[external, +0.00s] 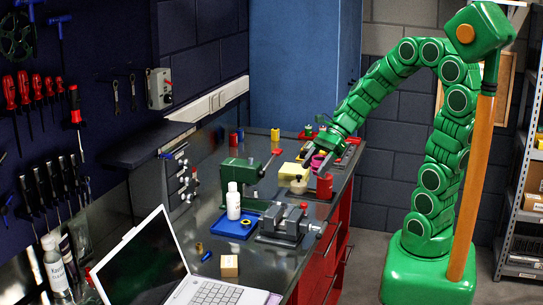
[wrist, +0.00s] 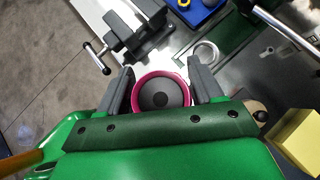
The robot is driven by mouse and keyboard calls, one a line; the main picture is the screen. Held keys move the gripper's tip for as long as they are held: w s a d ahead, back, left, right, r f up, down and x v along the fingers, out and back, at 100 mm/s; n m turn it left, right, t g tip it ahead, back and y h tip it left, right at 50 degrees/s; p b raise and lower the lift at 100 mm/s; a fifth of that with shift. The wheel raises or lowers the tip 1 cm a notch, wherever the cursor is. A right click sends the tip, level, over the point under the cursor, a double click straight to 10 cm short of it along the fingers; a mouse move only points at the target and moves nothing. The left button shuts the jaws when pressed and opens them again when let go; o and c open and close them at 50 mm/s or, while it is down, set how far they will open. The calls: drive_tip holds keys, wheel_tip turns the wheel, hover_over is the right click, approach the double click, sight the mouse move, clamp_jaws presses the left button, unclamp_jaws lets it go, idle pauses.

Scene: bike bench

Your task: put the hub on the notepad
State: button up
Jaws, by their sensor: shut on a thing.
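A round thing with a magenta rim and a dark grey centre, which I take to be the hub (wrist: 160,92), sits between the two grey fingers of my gripper (wrist: 160,80). The fingers are shut on its sides. In the external view, my gripper (external: 317,164) reaches down over the right side of the bench, and a bit of magenta shows between the fingers. The yellow block-like notepad (external: 291,173) lies on the bench just left of my gripper. Part of it also shows at the lower right of the wrist view (wrist: 302,137). The hub is apart from it.
A red cylinder (external: 324,187) stands near the bench edge below my gripper. A grey vise (external: 285,224), a blue tray (external: 231,230) with a white bottle (external: 233,200), and a green machine (external: 240,176) are nearby. A laptop (external: 150,265) is in front.

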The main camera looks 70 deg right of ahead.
drive_tip(key=w+d+r, duration=0.1)
drive_tip(key=w+d, duration=0.1)
drive_tip(key=d, duration=0.8)
drive_tip(key=w+d+r, duration=0.1)
drive_tip(key=w+d, duration=0.1)
drive_tip(key=d, duration=0.9)
hover_over(283, 172)
drive_tip(key=s+d, duration=0.3)
drive_tip(key=f, duration=0.9)
drive_tip(key=shift+s+a, duration=0.1)
drive_tip(key=shift+a, duration=0.1)
drive_tip(key=shift+w+d+f, duration=0.25)
drive_tip(key=shift+w+f, duration=0.35)
drive_tip(key=shift+f, duration=1.6)
drive_tip(key=shift+f, duration=0.1)
drive_tip(key=o, duration=1.2)
